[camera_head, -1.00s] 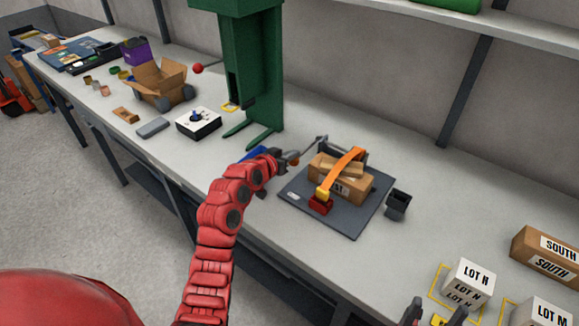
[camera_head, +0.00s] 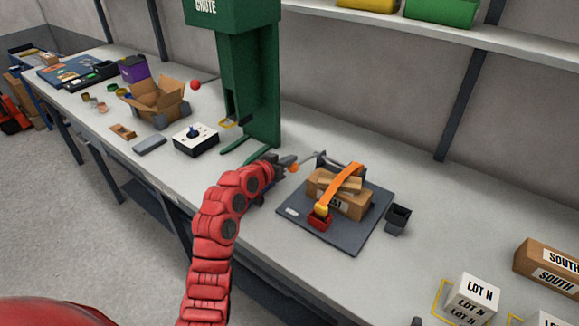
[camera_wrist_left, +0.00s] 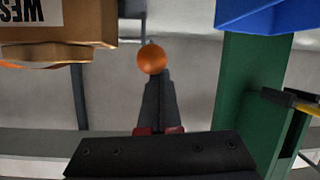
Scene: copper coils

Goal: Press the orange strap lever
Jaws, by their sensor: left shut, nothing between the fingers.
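The strap lever is a thin grey rod ending in an orange ball knob (camera_head: 293,168). It stands at the left of the dark strapping plate (camera_head: 345,236). An orange strap (camera_head: 346,185) runs over the cardboard boxes (camera_head: 350,206) on the plate, down to a red block (camera_head: 319,222). My left gripper (camera_head: 284,162) is shut and empty, close beside the knob. In the left wrist view the knob (camera_wrist_left: 152,59) sits just past the tips of the shut fingers (camera_wrist_left: 154,82); I cannot tell whether they touch. Only a dark tip, perhaps my right gripper (camera_head: 417,321), shows at the bottom edge.
A green chute column (camera_head: 262,90) stands behind my left gripper. A small dark cup (camera_head: 398,219) is right of the plate. A white button box (camera_head: 195,140) and an open carton (camera_head: 158,100) are to the left. A LOT N box (camera_head: 473,297) is at the lower right.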

